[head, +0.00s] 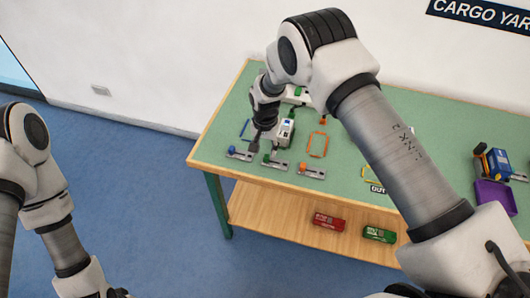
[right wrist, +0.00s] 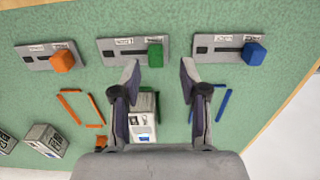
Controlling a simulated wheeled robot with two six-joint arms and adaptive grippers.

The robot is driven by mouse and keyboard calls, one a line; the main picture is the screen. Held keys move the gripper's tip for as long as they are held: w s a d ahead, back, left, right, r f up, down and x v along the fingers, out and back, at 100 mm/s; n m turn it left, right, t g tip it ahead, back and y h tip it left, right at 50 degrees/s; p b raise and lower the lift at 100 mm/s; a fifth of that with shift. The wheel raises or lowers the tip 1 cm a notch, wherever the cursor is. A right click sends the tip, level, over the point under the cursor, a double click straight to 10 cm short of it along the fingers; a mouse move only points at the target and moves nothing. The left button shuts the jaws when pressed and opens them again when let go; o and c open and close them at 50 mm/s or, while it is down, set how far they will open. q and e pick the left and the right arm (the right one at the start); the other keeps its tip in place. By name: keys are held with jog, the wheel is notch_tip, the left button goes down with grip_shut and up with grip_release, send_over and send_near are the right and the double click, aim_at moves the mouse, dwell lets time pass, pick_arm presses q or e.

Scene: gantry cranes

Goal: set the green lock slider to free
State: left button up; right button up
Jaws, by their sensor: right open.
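The green lock slider is a grey plate (right wrist: 120,52) with a dark slot and a green knob (right wrist: 155,53). The knob sits at the slot's right end in the right wrist view. Small white labels lie along the plate's edge, too small to read surely. In the head view the green slider (head: 276,163) is the middle one at the table's front edge. My right gripper (right wrist: 159,75) is open and empty, pointing down. In the right wrist view its fingertips appear to either side of and just below the green knob; contact cannot be told. My left gripper is out of view.
An orange-knob slider (right wrist: 62,60) and a blue-knob slider (right wrist: 254,54) flank the green one. A white block-like thing (right wrist: 143,122) stands below, between my fingers. Orange (right wrist: 80,108) and blue (right wrist: 224,104) outlines lie on the green table (head: 220,138). A purple tray (head: 495,197) is at right.

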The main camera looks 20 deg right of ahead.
notch_tip(320, 180, up, 9)
jog(key=shift+w+a, duration=0.15)
jog(key=shift+a, duration=0.15)
jog(key=shift+r, duration=0.1)
jog(key=s+f, duration=0.2)
jog(key=s+d+f+g, duration=0.1)
jog(key=s+f, duration=0.1)
jog(key=f, duration=0.1)
jog(key=s+d+f+g, duration=0.1)
jog(key=s+f, duration=0.1)
jog(key=s, duration=0.1)
jog(key=shift+f, duration=0.2)
jog(key=s+d+f+n, duration=0.2)
jog(key=s, duration=0.7)
jog(key=s+d+f+n+t, duration=0.1)
jog(key=s+f+n, duration=0.1)
jog(key=s, duration=0.8)
jog(key=s+d+f+n+t, duration=0.1)
jog(key=s+f, duration=0.3)
jog(key=s, duration=0.5)
jog(key=shift+s+d+f+n, duration=0.25)
jog(key=shift+s+d+n, duration=0.15)
jog(key=shift+d+n, duration=0.4)
